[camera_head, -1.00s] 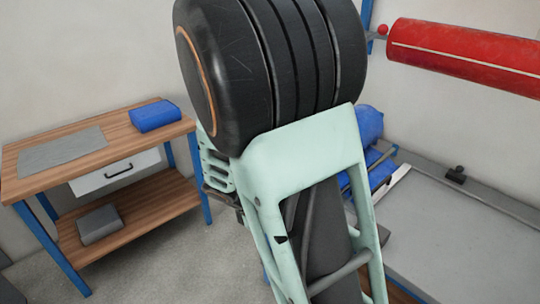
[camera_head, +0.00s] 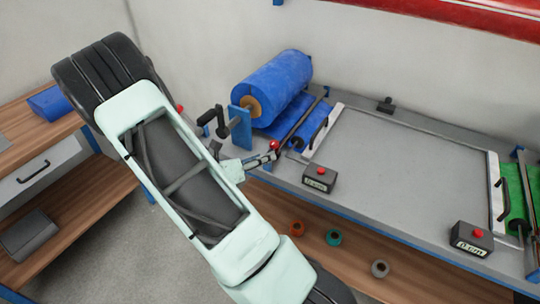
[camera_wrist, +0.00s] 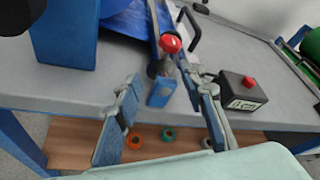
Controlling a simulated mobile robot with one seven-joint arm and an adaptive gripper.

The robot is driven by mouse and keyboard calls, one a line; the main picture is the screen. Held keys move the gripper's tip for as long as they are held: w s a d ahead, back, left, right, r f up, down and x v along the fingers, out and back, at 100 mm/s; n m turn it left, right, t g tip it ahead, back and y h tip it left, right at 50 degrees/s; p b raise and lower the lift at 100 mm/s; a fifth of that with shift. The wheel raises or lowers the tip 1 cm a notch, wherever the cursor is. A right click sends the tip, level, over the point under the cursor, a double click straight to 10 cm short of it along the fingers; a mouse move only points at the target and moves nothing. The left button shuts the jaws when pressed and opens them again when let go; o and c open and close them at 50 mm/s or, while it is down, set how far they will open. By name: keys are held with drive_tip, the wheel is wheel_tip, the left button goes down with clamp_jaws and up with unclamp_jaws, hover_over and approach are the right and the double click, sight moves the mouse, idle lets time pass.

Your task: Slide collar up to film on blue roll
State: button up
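The blue film roll (camera_head: 272,85) rests at the left end of the grey bench, with a brown core end (camera_head: 250,107) facing left beside a blue upright plate (camera_head: 240,128). Blue film also shows at the top of the wrist view (camera_wrist: 125,18). A dark crank-like part (camera_head: 208,124) sticks out left of the plate. I cannot clearly make out a collar on the roll's shaft. My gripper (camera_head: 262,160) is in front of the bench's left front edge, below the roll. In the wrist view my gripper (camera_wrist: 170,90) is open, with nothing held between its fingers.
A red knob (camera_wrist: 171,44) on a blue block stands beyond my fingers. A red-buttoned box (camera_head: 320,178) is to the right. Orange (camera_head: 296,228), teal (camera_head: 334,237) and grey (camera_head: 380,268) rings lie on the lower shelf. The bench's grey middle is clear.

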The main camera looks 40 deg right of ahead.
drive_tip(key=shift+x, duration=2.35)
clamp_jaws()
